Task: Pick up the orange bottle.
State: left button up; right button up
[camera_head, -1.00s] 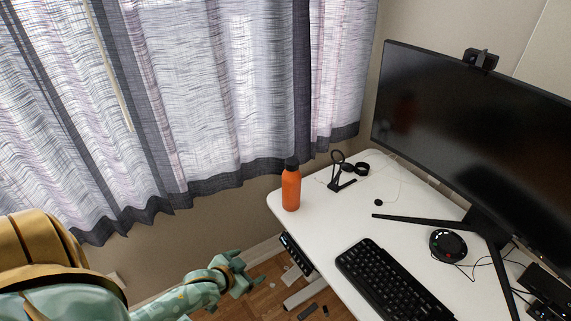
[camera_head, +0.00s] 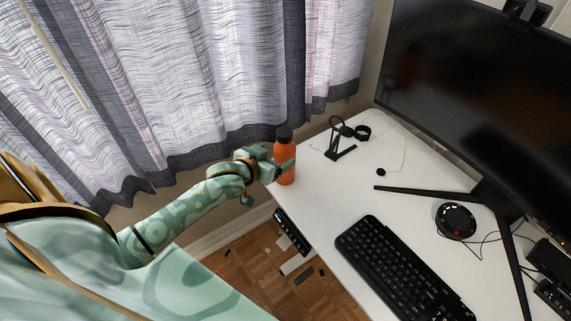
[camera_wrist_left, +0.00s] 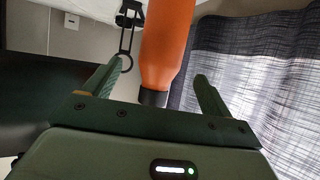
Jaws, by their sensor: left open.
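The orange bottle (camera_head: 284,149) with a black cap stands upright at the near left corner of the white desk (camera_head: 330,205). My left gripper (camera_head: 280,168) is open at the bottle's side and overlaps its lower middle in the head view. In the left wrist view the bottle (camera_wrist_left: 168,42) appears upside down, with its cap at the bottom. There it lies between the two spread fingers of the left gripper (camera_wrist_left: 155,90), with a visible gap on each side. My right gripper is not in view.
A black stand (camera_head: 340,140) is on the desk just right of the bottle. A keyboard (camera_head: 400,268), a round black device (camera_head: 456,220) and a monitor (camera_head: 480,90) are further right. Curtains (camera_head: 200,90) hang behind the bottle. The desk between stand and keyboard is mostly clear.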

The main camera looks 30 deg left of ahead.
pick_arm(q)
jog(key=shift+x, duration=1)
jog(key=b+x, duration=0.2)
jog(key=x, duration=0.1)
jog(key=f+b+x, duration=0.1)
jog(key=x, duration=0.1)
jog(key=shift+f, duration=0.1)
jog(key=shift+s, duration=0.1)
jog(key=c, duration=1.4)
grip_shut()
jog(key=shift+r, duration=0.3)
